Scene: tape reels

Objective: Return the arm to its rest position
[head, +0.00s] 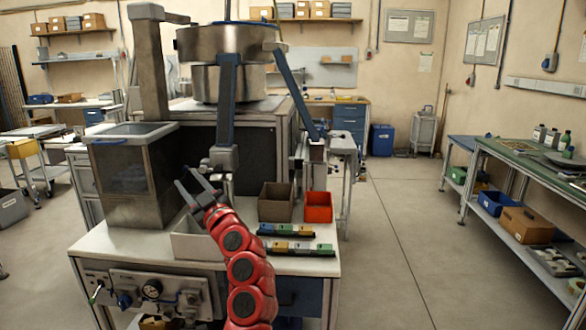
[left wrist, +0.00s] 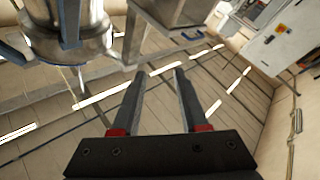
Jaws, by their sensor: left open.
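My left gripper (head: 188,179) is at the end of my red arm, raised over the front of the machine table (head: 120,240). Its two dark fingers are apart, with nothing between them. In the left wrist view the open fingers (left wrist: 160,75) point toward the room, with metal machine parts (left wrist: 70,35) beyond them at the upper left. In the head view the gripper is in front of the blue and grey machine bracket (head: 226,110); I cannot tell the gap between them. My right gripper is not in view.
A metal bowl unit (head: 225,45) stands behind the gripper. A brown bin (head: 275,202), an orange bin (head: 318,207) and a white tray (head: 190,243) are on the table, near racks of coloured pieces (head: 295,248). A dark clear-sided box (head: 132,172) stands left. Open floor (head: 400,230) lies right.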

